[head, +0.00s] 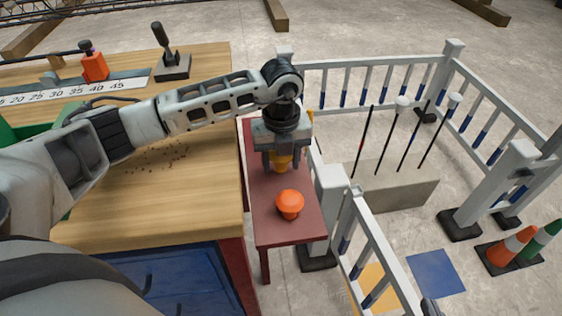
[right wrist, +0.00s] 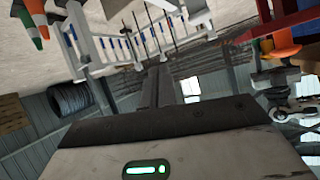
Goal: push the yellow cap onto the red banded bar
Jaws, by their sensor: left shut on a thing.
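My left gripper (head: 281,164) is shut on the yellow cap (head: 282,163), above the narrow dark red bench. The fingers hide part of the cap. Several thin dark bars stand in a concrete block (head: 395,188) to the right, inside the white fence. The leftmost bar (head: 363,140) seems to carry a small red band, with no cap on its top.
An orange mushroom-shaped cap (head: 290,203) stands on the red bench (head: 265,226). A white fence post (head: 331,195) and railing stand between the bench and the block. A wooden worktable (head: 190,205) fills the left. Traffic cones (head: 512,245) stand at the right.

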